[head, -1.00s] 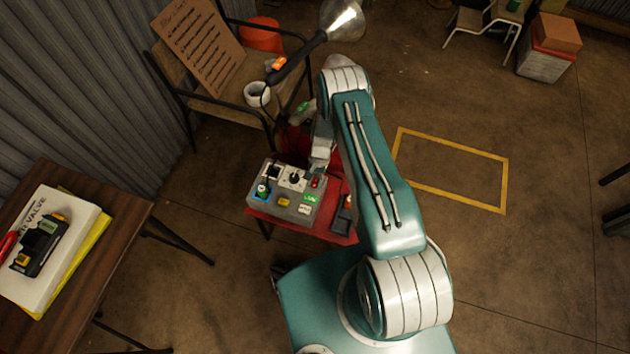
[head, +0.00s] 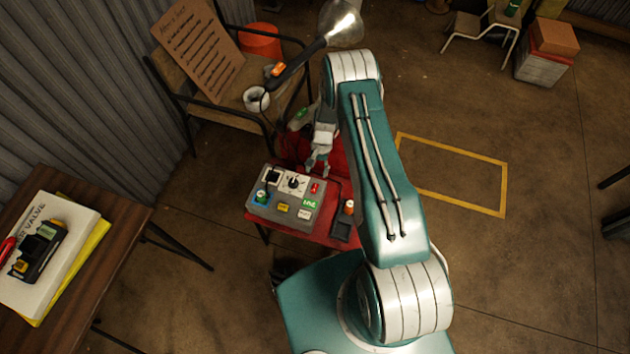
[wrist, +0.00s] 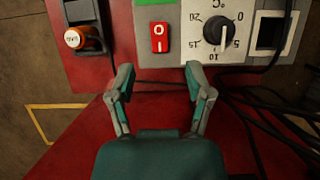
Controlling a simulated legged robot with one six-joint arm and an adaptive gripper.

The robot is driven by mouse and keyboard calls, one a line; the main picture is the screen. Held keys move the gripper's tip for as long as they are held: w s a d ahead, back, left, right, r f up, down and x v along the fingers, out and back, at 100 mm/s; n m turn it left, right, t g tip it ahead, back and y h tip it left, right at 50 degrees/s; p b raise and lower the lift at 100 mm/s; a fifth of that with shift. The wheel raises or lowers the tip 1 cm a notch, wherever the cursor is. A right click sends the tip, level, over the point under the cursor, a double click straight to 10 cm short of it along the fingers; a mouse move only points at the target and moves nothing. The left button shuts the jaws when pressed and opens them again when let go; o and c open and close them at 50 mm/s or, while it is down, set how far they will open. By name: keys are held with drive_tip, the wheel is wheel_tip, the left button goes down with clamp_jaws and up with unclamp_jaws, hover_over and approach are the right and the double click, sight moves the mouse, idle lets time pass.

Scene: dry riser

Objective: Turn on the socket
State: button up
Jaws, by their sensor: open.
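The grey socket box (head: 256,207) sits on a red table and carries a red rocker switch (head: 314,188), a dial (head: 293,183), a dark square opening and several coloured labels. In the wrist view the red switch (wrist: 160,38), marked O and I, lies ahead of my gripper, just left of the dial (wrist: 218,29). My gripper (wrist: 162,85) is open and empty, its two fingers apart and pointing at the box edge, short of the switch. In the head view my gripper (head: 317,171) hangs near the box's far edge, close to the red switch.
An orange-capped item (wrist: 74,38) stands in a dark holder beside the box. Black cables (wrist: 265,112) lie on the red table (wrist: 75,118). A wooden table (head: 105,225) is at left.

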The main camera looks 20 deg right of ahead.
drive_tip(key=shift+v, duration=2.35)
drive_tip(key=shift+r, duration=0.1)
wheel_tip(320, 180, up, 33)
drive_tip(key=s+a+n+t+h, duration=0.2)
drive_tip(key=n+t, duration=0.1)
drive_tip(key=t, duration=0.1)
drive_tip(key=s+r+n+t, duration=0.2)
drive_tip(key=s+r+t, duration=0.1)
drive_tip(key=s+r, duration=0.8)
drive_tip(key=s+a+r+n+t, duration=0.1)
drive_tip(key=s+r, duration=0.4)
drive_tip(key=s, duration=0.7)
drive_tip(key=shift+n+t+h, duration=0.4)
drive_tip(key=shift+n+t, duration=0.2)
drive_tip(key=shift+t, duration=0.1)
